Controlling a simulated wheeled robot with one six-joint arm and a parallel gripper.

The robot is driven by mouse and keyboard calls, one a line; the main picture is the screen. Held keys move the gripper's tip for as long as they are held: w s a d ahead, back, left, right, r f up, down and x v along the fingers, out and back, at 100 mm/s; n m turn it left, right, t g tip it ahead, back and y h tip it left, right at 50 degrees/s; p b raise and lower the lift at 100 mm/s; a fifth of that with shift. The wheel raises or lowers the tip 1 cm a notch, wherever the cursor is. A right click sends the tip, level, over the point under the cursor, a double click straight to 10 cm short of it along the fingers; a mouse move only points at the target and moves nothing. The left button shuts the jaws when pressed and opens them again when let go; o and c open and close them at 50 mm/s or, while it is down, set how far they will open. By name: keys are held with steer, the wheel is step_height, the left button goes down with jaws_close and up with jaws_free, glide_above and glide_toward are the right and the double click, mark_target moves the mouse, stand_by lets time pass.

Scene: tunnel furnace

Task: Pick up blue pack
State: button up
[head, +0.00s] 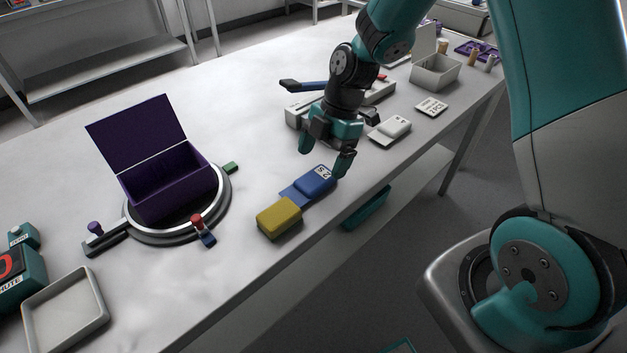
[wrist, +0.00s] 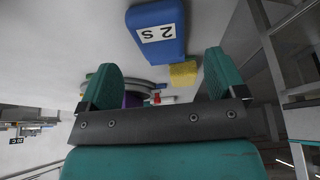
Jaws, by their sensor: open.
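The blue pack (head: 315,180) is a rounded block with a white "2 S" label. It lies on a flat blue pad (head: 292,193) near the table's front edge, just behind a yellow pack (head: 279,217). My gripper (head: 325,158) is open above the table, close to the blue pack, its fingers pointing down and apart. In the wrist view the blue pack (wrist: 156,32) shows ahead of the gap between the fingers (wrist: 160,80), with nothing held. The yellow pack (wrist: 183,73) also shows there, close to the right finger.
An open purple box (head: 165,180) stands on a round turntable (head: 225,200) to the left. A white pack (head: 394,127) and a labelled card (head: 431,107) lie to the right. An empty tray (head: 65,312) is at front left. The table's front edge runs close by the packs.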

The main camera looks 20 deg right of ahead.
mark_target(315, 178)
steer(key=x, duration=0.3)
steer(key=shift+s+a+f+p, duration=0.15)
steer(key=shift+a+f+p, duration=0.15)
steer(key=shift+p, duration=0.05)
steer(key=shift+a+f, duration=0.1)
steer(key=shift+f, duration=0.25)
steer(key=shift+f, duration=0.15)
steer(key=c, duration=1)
steer(key=shift+c, duration=0.2)
